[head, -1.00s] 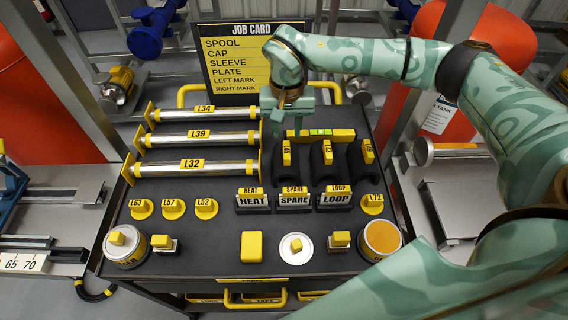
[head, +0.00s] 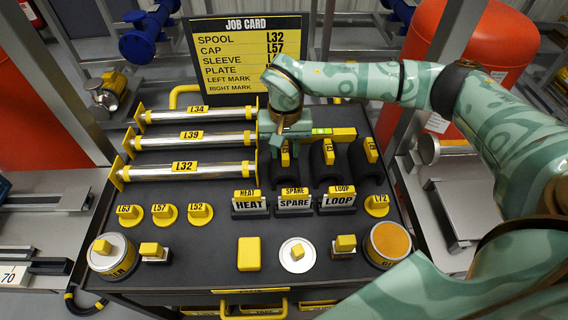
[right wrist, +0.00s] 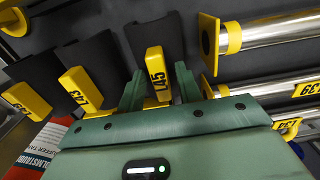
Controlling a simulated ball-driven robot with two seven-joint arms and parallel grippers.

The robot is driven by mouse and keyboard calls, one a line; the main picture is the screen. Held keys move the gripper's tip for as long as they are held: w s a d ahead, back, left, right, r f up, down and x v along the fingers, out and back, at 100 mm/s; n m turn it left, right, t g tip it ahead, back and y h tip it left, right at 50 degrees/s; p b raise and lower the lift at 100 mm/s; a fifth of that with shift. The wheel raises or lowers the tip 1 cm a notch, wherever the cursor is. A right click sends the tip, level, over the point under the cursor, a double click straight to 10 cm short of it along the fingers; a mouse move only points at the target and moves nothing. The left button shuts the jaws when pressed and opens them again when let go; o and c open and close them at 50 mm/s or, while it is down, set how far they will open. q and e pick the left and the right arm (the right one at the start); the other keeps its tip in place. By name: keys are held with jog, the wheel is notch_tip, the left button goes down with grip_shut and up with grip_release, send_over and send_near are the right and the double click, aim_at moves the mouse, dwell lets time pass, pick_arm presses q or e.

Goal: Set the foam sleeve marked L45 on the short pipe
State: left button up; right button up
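The L45 foam sleeve is a dark half-round piece with a yellow tab (right wrist: 157,72) marked L45. It is the leftmost of three sleeves in the head view (head: 285,157), lying on the dark cart top. My right gripper (right wrist: 158,88) is open, with one finger on each side of the tab and gaps visible. In the head view my right gripper (head: 287,132) is over the far end of this sleeve. Three silver pipes lie left of it: L34 (head: 220,114), L39 (head: 220,138) and L32 (head: 220,168). I cannot tell which is the short pipe. My left gripper is out of view.
Two more sleeves (head: 326,160) (head: 370,155) stand close on the right. HEAT, SPARE and LOOP label blocks (head: 295,204) sit in front. Caps, including L57 (head: 164,214), and yellow-handled pieces fill the near cart top. The job card (head: 240,90) stands behind.

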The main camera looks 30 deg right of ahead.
grip_shut()
jog(key=shift+r+p, duration=3)
jog(key=shift+r, duration=0.6)
